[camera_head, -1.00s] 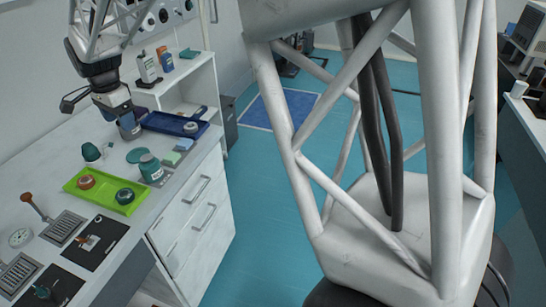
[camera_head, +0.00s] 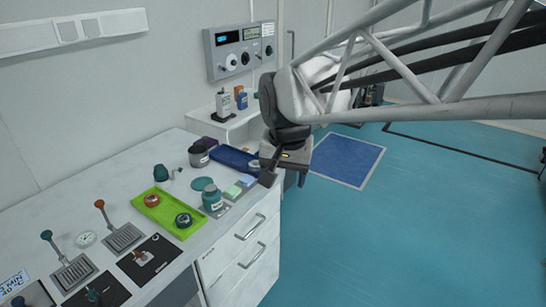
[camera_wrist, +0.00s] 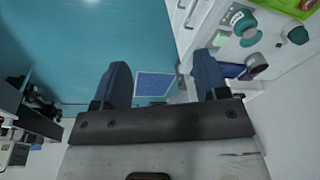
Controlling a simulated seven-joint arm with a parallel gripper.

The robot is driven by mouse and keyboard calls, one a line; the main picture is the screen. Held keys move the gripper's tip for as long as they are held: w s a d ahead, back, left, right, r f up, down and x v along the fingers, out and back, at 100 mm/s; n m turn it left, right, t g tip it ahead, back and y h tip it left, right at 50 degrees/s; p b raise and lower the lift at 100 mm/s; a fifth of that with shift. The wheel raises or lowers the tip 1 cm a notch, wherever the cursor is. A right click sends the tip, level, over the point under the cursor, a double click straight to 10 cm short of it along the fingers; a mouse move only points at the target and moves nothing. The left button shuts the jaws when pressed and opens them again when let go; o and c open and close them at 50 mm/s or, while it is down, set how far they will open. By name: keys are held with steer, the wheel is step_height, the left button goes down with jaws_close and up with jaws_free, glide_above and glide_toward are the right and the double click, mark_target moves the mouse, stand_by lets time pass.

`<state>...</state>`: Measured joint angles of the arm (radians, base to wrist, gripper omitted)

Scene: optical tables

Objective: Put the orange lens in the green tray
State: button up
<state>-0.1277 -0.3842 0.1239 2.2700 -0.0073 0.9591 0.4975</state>
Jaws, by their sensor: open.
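The green tray (camera_head: 170,211) lies on the white bench at the left in the head view. Inside it, at its left end, is a round orange-red piece (camera_head: 152,200) that looks like the orange lens. A dark green round piece (camera_head: 183,220) is also in the tray, nearer the bench's front edge. My gripper (camera_head: 284,165) is in the air to the right of the tray, beside the bench's far end. In the wrist view my gripper (camera_wrist: 162,78) has its two fingers wide apart with nothing between them. That view shows only part of the tray, at its top right corner.
A teal jar (camera_head: 212,198) stands just right of the tray. Behind it are a dark blue tray (camera_head: 234,160) and a dark jar (camera_head: 198,156).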

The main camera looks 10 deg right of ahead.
steer(key=s+d+f+n, duration=0.2)
steer(key=s+d, duration=0.1)
steer(key=s, duration=0.4)
steer(key=s+d+f+n, duration=0.2)
steer(key=s+d, duration=0.1)
steer(key=s, duration=0.5)
steer(key=shift+t, duration=0.3)
steer(key=shift+f, duration=0.1)
stand_by(0.3)
